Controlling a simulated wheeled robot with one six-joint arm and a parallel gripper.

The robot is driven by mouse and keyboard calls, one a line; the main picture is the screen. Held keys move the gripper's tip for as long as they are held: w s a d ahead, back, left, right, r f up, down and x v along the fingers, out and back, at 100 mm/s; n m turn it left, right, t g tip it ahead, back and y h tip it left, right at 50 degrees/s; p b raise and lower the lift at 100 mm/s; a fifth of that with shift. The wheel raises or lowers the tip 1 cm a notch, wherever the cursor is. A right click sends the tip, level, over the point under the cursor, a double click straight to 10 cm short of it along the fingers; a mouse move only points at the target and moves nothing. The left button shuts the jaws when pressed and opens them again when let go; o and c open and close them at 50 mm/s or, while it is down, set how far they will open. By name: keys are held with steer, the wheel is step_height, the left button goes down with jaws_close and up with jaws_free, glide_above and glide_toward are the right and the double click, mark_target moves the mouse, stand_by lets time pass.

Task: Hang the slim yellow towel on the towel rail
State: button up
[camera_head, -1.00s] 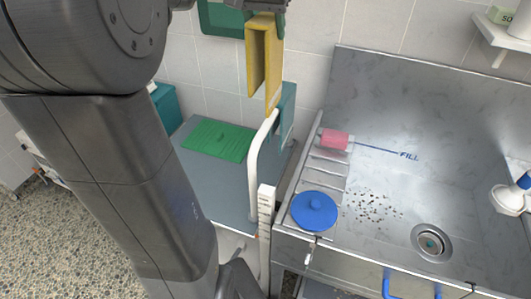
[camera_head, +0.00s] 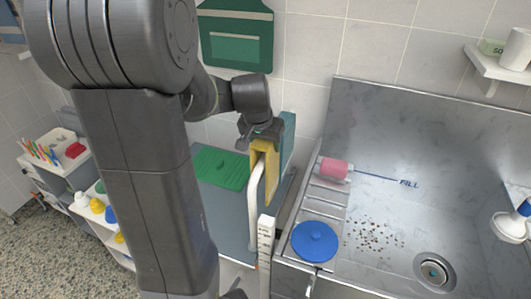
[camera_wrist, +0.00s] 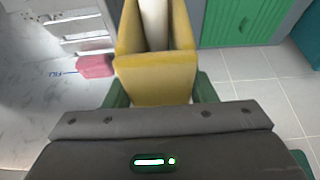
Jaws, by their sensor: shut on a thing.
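The slim yellow towel (camera_head: 271,172) is folded over with two hanging sides. My gripper (camera_head: 262,143) is shut on its folded top, and the wrist view shows the towel (camera_wrist: 155,78) between the green fingers. The white towel rail (camera_head: 254,212) rises beside the sink, and the towel is at its upper end. In the wrist view a white bar (camera_wrist: 153,25), seemingly the rail, lies between the towel's two sides. I cannot tell whether the fold touches the rail.
A teal towel (camera_head: 288,138) hangs just behind the yellow one. A green mat (camera_head: 222,167) lies on the grey top to the left. A green pouch (camera_head: 237,40) is on the wall.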

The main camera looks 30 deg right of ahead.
step_height(320, 180, down, 4)
steer(key=shift+f, duration=0.1)
stand_by(0.4)
steer(key=shift+f+b, duration=0.4)
steer(key=shift+b, duration=0.05)
steer(key=o, duration=1.4)
steer(key=shift+c, duration=0.2)
steer(key=shift+r, duration=0.1)
